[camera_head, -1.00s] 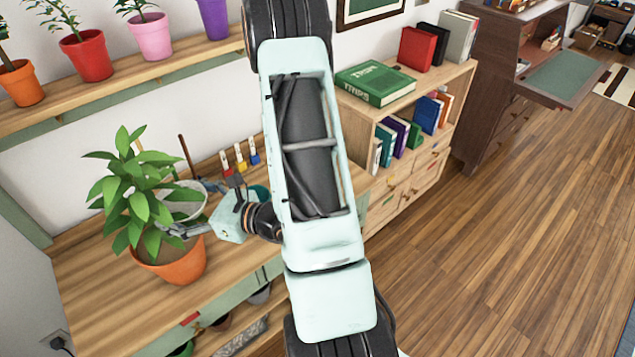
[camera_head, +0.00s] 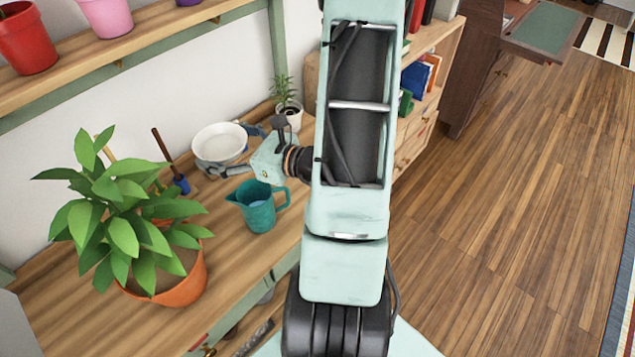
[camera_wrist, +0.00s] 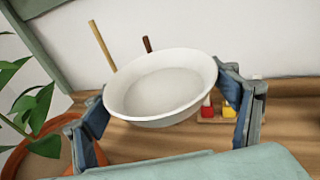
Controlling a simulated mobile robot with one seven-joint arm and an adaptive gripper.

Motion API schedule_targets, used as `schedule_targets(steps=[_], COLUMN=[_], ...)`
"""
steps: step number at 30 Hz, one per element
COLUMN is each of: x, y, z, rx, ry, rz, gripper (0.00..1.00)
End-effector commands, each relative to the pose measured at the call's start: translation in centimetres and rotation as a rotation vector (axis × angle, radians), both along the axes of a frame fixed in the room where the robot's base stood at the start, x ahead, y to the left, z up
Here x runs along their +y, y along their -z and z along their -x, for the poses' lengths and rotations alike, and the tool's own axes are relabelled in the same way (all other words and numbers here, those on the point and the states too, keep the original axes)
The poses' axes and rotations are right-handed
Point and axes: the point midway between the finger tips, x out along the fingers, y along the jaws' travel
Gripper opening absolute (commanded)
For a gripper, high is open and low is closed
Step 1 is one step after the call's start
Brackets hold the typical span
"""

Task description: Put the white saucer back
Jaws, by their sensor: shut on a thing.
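The white saucer (camera_head: 220,143), a round, shallow bowl-like dish, is in my gripper (camera_head: 238,150) above the wooden bench. In the wrist view the saucer (camera_wrist: 160,85) sits between the two fingers of my gripper (camera_wrist: 165,108), one at each side of its rim. My gripper is shut on it. The inside of the saucer looks empty and it looks roughly level. The exact finger contact on its far side is hard to see.
A teal jug (camera_head: 258,208) stands on the bench in front of the saucer. A large potted plant (camera_head: 165,265) is at left, a small one (camera_head: 288,112) behind my wrist. A shelf with pots (camera_head: 130,45) runs above. Red and yellow items (camera_wrist: 222,112) stand at the wall.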

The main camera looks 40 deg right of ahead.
Motion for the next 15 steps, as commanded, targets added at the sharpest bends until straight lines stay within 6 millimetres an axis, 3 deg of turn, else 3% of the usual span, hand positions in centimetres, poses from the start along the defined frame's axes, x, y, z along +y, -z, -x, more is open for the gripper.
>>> schedule_targets(steps=[1,3,15], x=[-2.0,-4.0,-13.8], y=[1.2,1.8,5.9], z=[0.7,1.8,9.7], rx=[-0.003,-0.003,-0.002], ry=[0.027,0.049,0.176], rz=[0.003,0.003,0.003], gripper=[0.54,0.54,0.53])
